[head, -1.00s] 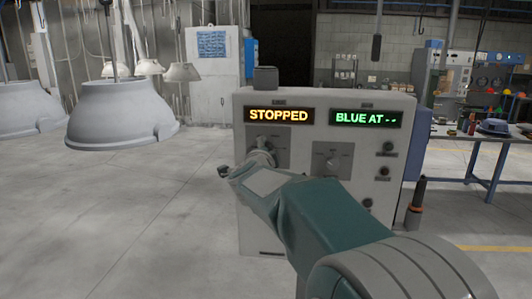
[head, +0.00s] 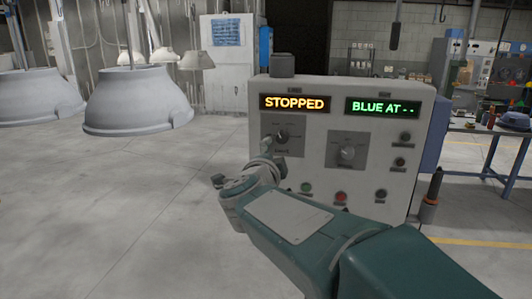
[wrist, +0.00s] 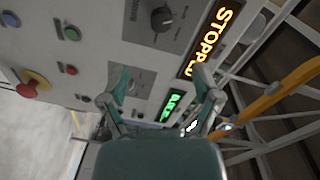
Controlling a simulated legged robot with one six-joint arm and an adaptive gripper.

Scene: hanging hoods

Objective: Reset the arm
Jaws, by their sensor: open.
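My arm reaches in from the lower right of the head view, in front of a grey control console (head: 385,160). My gripper (head: 242,165) is at the console's left front, below the left dial (head: 283,135). In the wrist view its two fingers (wrist: 162,85) stand apart with nothing between them. The console face fills much of that view. The amber display (head: 294,103) reads STOPPED and the green display (head: 382,107) reads BLUE AT --. Whether a fingertip touches the console is unclear.
A right dial (head: 347,152), a green button (head: 306,187) and a red button (head: 341,197) are on the console. A red mushroom button (wrist: 35,84) shows in the wrist view. Grey hoods (head: 137,100) hang at left. A workbench (head: 490,130) stands at right. The left floor is clear.

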